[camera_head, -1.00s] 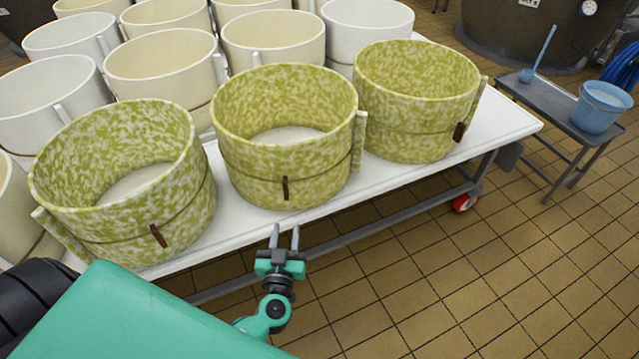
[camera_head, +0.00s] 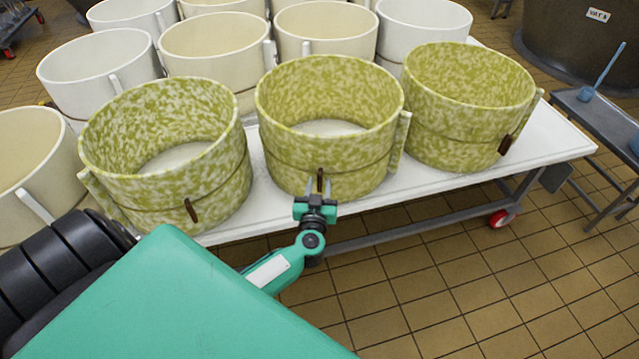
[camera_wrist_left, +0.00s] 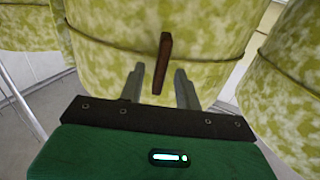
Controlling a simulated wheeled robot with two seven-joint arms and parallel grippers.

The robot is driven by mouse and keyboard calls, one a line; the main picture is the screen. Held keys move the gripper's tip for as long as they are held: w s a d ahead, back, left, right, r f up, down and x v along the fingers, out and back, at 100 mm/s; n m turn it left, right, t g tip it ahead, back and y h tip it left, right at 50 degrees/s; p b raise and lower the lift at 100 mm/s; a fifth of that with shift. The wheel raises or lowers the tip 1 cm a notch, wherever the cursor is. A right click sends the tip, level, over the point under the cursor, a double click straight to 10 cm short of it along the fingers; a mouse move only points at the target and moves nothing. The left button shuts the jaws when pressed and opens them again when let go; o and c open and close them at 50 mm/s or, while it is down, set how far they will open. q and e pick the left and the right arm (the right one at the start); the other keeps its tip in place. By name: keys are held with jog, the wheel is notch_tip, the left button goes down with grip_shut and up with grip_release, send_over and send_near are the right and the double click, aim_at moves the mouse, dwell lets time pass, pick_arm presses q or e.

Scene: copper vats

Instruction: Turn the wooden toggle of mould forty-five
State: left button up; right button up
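Three green-and-cream speckled moulds stand along the front edge of the white table, each with a cord and a brown wooden toggle. No number is readable on any of them. My left gripper (camera_head: 319,190) is in front of the middle mould (camera_head: 290,150), at its toggle (camera_head: 320,179). In the left wrist view, the toggle (camera_wrist_left: 162,63) hangs nearly upright between the two open fingers (camera_wrist_left: 158,84), apart from both. The left mould (camera_head: 190,190) has its toggle (camera_head: 190,210) tilted. The right mould (camera_head: 465,125) has its toggle (camera_head: 505,145) at its right side. My right gripper is not in view.
Several white and cream moulds (camera_head: 210,45) stand behind the green ones on the white table (camera_head: 550,135). A grey bench (camera_head: 600,120) with a blue brush (camera_head: 590,92) is at the right. A dark vat (camera_head: 580,45) stands behind. Tiled floor in front is clear.

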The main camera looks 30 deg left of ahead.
pick_arm(q)
jog(key=shift+w+a, duration=0.35)
jog(key=shift+w, duration=0.3)
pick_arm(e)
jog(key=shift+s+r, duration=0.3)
pick_arm(q)
grip_shut()
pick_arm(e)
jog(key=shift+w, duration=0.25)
